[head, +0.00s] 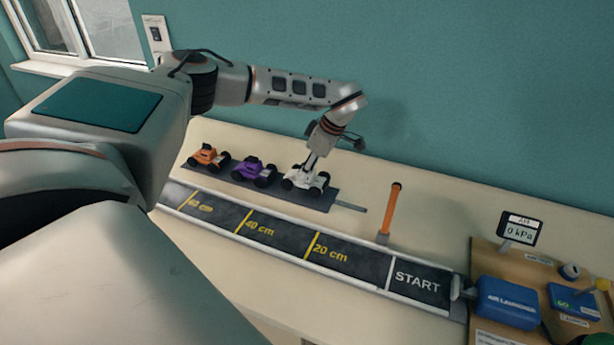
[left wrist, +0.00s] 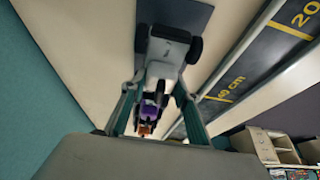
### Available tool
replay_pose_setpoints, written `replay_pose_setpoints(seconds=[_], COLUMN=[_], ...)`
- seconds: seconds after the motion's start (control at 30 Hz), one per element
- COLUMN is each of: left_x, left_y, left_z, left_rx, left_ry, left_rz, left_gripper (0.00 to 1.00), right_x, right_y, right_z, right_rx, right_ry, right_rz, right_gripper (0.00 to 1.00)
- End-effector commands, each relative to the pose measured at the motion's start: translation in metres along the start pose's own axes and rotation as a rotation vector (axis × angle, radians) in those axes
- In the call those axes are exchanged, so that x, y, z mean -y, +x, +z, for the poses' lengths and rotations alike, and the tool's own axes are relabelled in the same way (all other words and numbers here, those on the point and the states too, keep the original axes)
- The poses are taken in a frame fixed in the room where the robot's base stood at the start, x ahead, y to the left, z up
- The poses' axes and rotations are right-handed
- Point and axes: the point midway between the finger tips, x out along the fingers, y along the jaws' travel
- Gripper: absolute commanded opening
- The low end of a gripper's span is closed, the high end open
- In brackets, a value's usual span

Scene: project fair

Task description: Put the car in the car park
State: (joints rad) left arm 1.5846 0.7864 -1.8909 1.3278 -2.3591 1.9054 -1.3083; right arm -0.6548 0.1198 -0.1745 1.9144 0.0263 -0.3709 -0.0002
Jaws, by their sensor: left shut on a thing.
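The white car (head: 305,179) is at the right end of a row of cars on the dark car park mat (head: 318,201). My left gripper (head: 311,163) points down from above and is shut on the white car. In the left wrist view the white car (left wrist: 168,48) shows just beyond the gripper (left wrist: 160,88), over the mat (left wrist: 187,12). Whether its wheels touch the mat is hard to tell. A purple car (head: 254,171) and an orange car (head: 208,157) stand to its left. My right gripper is out of view.
A dark track (head: 277,239) with distance marks and a START end runs in front of the mat. An orange post (head: 390,209) stands right of the mat. A blue air launcher (head: 507,302) and a small display (head: 519,230) are at the right. The wall is close behind.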

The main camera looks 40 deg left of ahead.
Motion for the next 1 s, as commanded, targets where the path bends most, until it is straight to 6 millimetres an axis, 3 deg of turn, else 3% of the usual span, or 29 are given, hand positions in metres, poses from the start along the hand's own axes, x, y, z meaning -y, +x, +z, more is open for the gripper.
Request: replay_pose_setpoints(seconds=[0.17,0.93,0.97,1.0], left_x=[0.001,0.002,0.003,0.003], left_y=[0.021,0.035,0.036,0.037], left_z=[0.009,0.014,0.014,0.014], left_rx=[0.0,-0.003,-0.003,-0.004], left_ry=[0.002,0.004,0.004,0.005], left_rz=[-0.003,-0.004,-0.005,-0.006], left_gripper=[0.07,0.07,0.33,0.43], right_x=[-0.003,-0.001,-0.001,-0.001], right_y=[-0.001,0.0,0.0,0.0], right_z=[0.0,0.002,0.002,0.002], right_rx=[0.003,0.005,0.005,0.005], right_ry=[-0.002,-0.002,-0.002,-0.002], right_rz=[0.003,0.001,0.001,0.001], right_gripper=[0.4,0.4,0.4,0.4])
